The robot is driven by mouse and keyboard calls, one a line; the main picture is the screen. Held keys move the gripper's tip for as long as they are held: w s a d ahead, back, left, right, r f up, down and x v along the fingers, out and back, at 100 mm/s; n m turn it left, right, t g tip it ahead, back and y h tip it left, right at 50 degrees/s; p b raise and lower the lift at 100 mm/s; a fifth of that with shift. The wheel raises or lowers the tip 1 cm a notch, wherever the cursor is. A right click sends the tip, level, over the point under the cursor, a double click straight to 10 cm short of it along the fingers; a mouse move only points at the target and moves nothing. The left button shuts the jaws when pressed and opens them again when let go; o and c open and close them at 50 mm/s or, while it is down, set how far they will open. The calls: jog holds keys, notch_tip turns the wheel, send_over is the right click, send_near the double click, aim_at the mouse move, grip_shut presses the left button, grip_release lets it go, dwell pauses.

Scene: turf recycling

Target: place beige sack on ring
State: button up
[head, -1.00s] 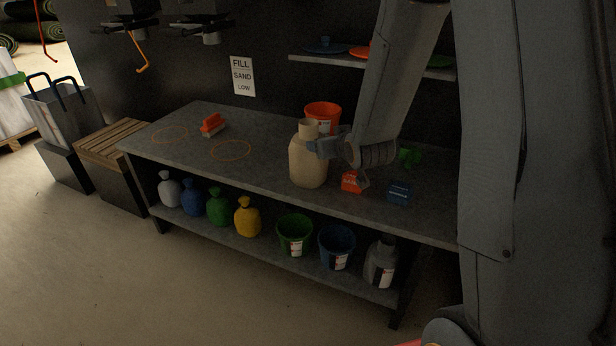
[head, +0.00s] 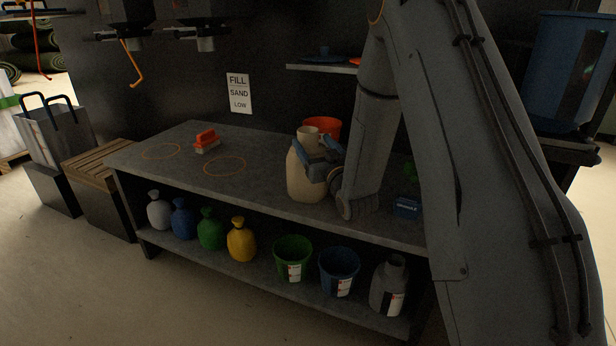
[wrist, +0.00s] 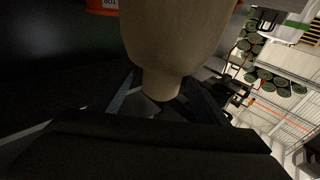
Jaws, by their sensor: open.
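The beige sack (head: 303,178) looks like a squat jug with a narrow neck and stands upright on the grey bench. It fills the top of the wrist view (wrist: 175,35), with its neck pointing down the picture. My gripper (head: 318,160) is at its upper right side, just below the neck. The fingers are apart, one on each side of the neck in the wrist view; whether they touch it I cannot tell. Two thin orange rings lie flat and empty on the bench to the left: a left ring (head: 161,152) and a nearer ring (head: 224,167).
An orange bucket (head: 324,126) stands close behind the sack. A red-topped brush (head: 206,141) lies behind the rings. A blue box (head: 407,207) is right of my arm. Small sacks and buckets fill the lower shelf (head: 265,262). The bench between rings and sack is clear.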

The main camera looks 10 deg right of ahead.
jog(key=shift+a+x, duration=0.2)
jog(key=shift+x, duration=1.75)
grip_shut()
